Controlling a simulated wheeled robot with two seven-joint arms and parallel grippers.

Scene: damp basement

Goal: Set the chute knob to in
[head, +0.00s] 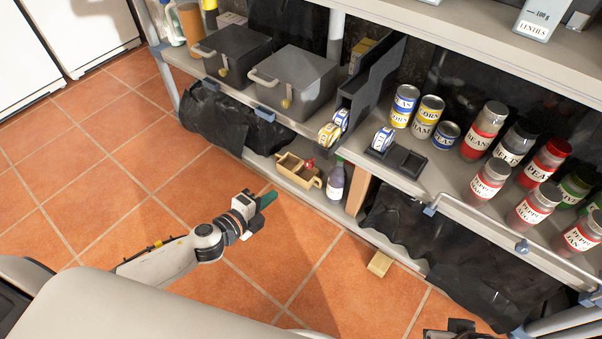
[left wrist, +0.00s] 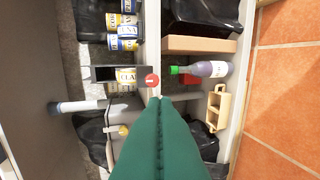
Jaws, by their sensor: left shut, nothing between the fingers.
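The chute knob (head: 309,163) is a small red disc at the lower front end of the dark can chute (head: 372,88). In the left wrist view the red knob (left wrist: 152,80) shows a pale mark; I cannot read its setting. My left gripper (head: 268,198) has green fingers, shut and empty, in front of the shelf, below and left of the knob in the head view. In the left wrist view the shut green fingers (left wrist: 160,98) point toward the knob, their tips just beside it in the picture. A dark part of what looks like my right gripper (head: 455,328) shows at the bottom edge; its fingers are hidden.
A tan caddy (head: 298,172) and a purple bottle (head: 335,181) stand on the low shelf beneath the chute. A dark can tray (head: 397,160) sits right of the chute, grey lidded bins (head: 292,80) left. The tiled floor in front is mostly free.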

